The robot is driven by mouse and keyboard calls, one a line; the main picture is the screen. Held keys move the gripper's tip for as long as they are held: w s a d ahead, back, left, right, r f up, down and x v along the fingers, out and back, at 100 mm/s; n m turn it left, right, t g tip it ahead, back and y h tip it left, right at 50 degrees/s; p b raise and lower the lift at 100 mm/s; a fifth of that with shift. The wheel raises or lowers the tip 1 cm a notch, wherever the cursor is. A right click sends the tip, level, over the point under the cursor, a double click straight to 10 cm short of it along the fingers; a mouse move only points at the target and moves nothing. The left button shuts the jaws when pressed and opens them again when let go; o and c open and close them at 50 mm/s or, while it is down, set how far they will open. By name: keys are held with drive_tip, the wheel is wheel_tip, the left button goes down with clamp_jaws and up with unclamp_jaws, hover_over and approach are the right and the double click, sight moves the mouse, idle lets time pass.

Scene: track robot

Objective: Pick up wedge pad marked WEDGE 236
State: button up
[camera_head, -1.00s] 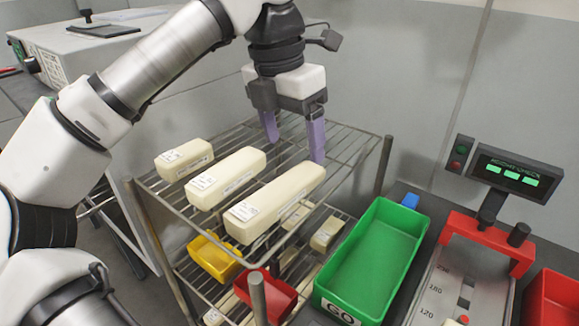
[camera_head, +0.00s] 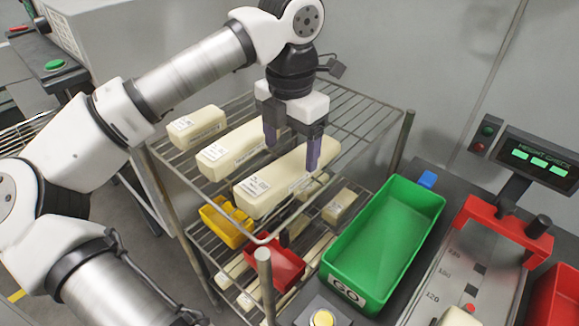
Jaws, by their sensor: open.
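Three long cream wedge pads with white labels lie side by side on the top wire shelf: a short left pad (camera_head: 197,127), a middle pad (camera_head: 232,150) and a larger right pad (camera_head: 262,190). The label print is too small to read, so I cannot tell which is WEDGE 236. My gripper (camera_head: 291,156) is open, with its purple fingers pointing down at the far half of the right pad. One finger shows at each side of that pad. I cannot tell whether they touch it.
The wire rack (camera_head: 345,110) has a lower shelf with more cream pads, a yellow bin (camera_head: 222,232) and a red bin (camera_head: 277,268). A green tray marked GO (camera_head: 380,245) stands to the right, beside a height gauge with a red bridge (camera_head: 500,225) and a display (camera_head: 540,160).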

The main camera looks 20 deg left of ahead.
sight(289, 163)
drive_tip(key=f+p, duration=0.1)
drive_tip(key=f, duration=0.3)
drive_tip(key=shift+s+f, duration=0.2)
drive_tip(key=shift+c, duration=0.3)
drive_tip(key=c, duration=1)
drive_tip(key=shift+c, duration=0.2)
